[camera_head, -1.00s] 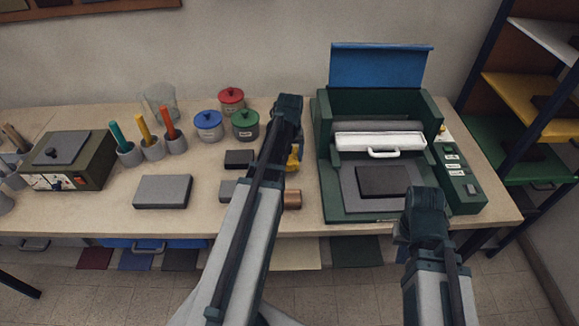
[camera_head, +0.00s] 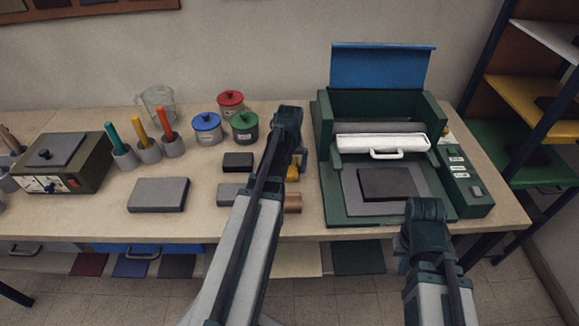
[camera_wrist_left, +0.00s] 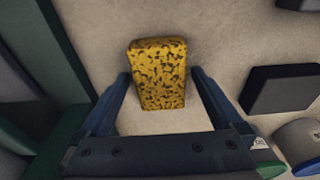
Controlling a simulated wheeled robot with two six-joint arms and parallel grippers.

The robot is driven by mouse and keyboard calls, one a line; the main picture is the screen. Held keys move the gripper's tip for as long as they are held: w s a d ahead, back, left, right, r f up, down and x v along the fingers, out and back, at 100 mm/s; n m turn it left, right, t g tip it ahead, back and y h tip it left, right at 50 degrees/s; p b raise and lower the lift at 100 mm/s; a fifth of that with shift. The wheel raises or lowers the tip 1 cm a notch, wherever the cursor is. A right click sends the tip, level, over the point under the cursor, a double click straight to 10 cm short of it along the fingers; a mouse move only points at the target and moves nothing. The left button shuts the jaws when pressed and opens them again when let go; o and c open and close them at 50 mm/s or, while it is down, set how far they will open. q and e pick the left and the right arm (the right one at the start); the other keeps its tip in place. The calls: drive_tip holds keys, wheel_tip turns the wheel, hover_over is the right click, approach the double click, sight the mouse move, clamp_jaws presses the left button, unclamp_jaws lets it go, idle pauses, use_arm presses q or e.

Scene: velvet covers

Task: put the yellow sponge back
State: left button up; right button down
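The yellow sponge (camera_wrist_left: 158,75), speckled with dark marks, lies on the tabletop in the left wrist view. In the head view only a small yellow part of it (camera_head: 293,173) shows beside my left gripper (camera_head: 294,150), which hides the rest. In the left wrist view the two fingers of my left gripper (camera_wrist_left: 159,84) are apart, one on each side of the sponge's near part, with narrow gaps.
The green press (camera_head: 333,206) with raised blue lid stands just right of my left gripper. Left of it are lidded jars (camera_head: 207,128), small dark and grey blocks (camera_head: 238,161), and a copper-coloured block (camera_head: 293,203). A grey block (camera_head: 158,194) lies further left, with bare table around it.

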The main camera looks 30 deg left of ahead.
sight(290, 169)
use_arm(q)
wheel_tip(290, 169, up, 12)
drive_tip(key=s+p, duration=0.1)
drive_tip(key=p, duration=1.1)
drive_tip(key=shift+d+r, duration=0.15)
drive_tip(key=shift+d, duration=0.25)
drive_tip(key=shift+s, duration=0.1)
drive_tip(key=s+d+m, duration=0.5)
drive_tip(key=s+d, duration=0.2)
drive_tip(key=d, duration=0.8)
drive_tip(key=s+d+m+g, duration=0.1)
drive_tip(key=s+d+m, duration=0.4)
drive_tip(key=d, duration=0.9)
drive_tip(key=s, duration=0.3)
drive_tip(key=shift+s+d, duration=0.15)
drive_tip(key=shift+d, duration=0.2)
